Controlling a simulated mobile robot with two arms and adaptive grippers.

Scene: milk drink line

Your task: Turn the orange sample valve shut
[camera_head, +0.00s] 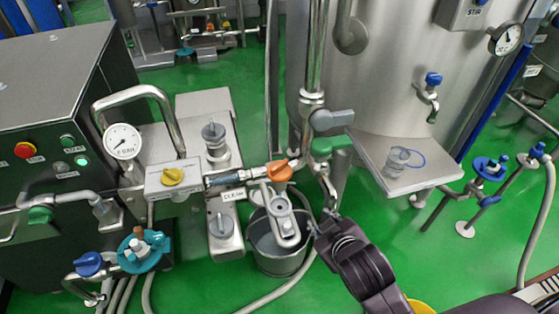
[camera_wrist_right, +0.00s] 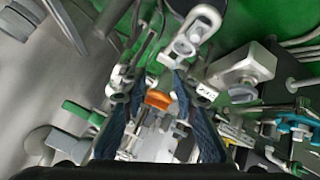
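The orange sample valve (camera_head: 279,171) sits on a horizontal metal pipe at the middle of the head view, above a metal bucket (camera_head: 262,240). Its handle slants slightly up to the right, roughly along the pipe. In the right wrist view the orange handle (camera_wrist_right: 158,98) shows between my two dark blue fingers. My right gripper (camera_head: 322,228) is below and to the right of the valve in the head view. Its fingers (camera_wrist_right: 157,82) are spread, and I see no contact with the handle. My left gripper is not in view.
A pale looped metal fitting (camera_head: 284,220) hangs over the bucket, close to the right gripper. A small shelf (camera_head: 420,178) with a clear cup (camera_head: 397,160) juts from the tank at the right. A grey-handled valve (camera_head: 333,119) and a green one (camera_head: 330,146) are above the gripper.

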